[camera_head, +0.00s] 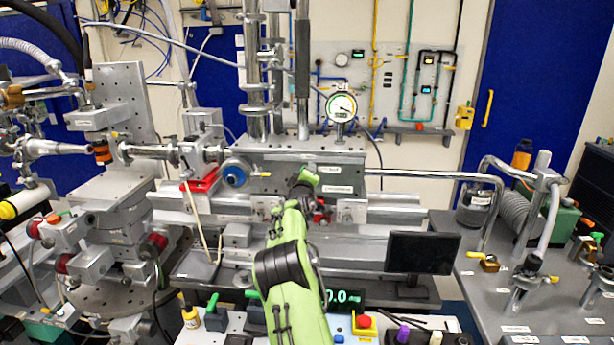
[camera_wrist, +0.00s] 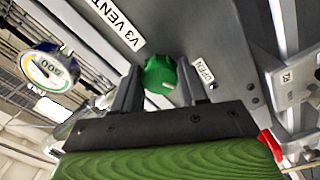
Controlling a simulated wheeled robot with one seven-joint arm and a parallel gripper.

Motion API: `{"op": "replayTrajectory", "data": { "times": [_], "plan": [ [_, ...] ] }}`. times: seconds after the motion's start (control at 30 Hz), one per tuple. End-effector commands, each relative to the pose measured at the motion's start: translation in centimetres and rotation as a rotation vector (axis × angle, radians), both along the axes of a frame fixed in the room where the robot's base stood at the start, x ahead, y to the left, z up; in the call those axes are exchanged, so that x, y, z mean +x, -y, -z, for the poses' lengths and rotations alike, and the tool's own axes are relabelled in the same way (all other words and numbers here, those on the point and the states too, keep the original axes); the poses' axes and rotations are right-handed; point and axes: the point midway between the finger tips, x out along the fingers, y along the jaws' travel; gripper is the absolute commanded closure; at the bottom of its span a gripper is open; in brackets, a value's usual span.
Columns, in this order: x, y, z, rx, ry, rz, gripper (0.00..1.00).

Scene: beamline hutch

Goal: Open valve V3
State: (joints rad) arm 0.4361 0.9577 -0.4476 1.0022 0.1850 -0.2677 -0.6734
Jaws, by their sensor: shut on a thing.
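Valve V3's green round knob (camera_wrist: 160,75) shows in the wrist view, on a grey metal face. A white label reading "V3 VENT" (camera_wrist: 117,22) is to its upper left, and an "OPEN" label (camera_wrist: 203,72) is just right of it. My gripper (camera_wrist: 157,82) is shut on the knob, one dark finger on each side. In the head view my green arm reaches up to the front of the grey block (camera_head: 270,178), with my gripper (camera_head: 306,183) at its face. The knob's grip contact and turn angle cannot be told clearly there.
A round gauge (camera_head: 342,107) stands above the block; it also shows in the wrist view (camera_wrist: 48,70). A red part (camera_wrist: 270,143) is close to my gripper's right. A dark monitor (camera_head: 421,253) stands at lower right. A blue-rimmed knob (camera_head: 234,173) is to the left.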

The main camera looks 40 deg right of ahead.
Motion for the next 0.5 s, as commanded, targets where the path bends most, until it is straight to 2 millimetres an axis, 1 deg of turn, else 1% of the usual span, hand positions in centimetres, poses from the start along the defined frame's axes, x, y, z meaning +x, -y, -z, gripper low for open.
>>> {"op": "replayTrajectory", "data": {
  "times": [0.03,0.5],
  "plan": [
    [-0.02,0.03,0.26,-0.003,-0.013,0.002,0.88],
    [-0.04,0.05,0.29,-0.021,-0.035,0.002,0.88]
  ]
}}
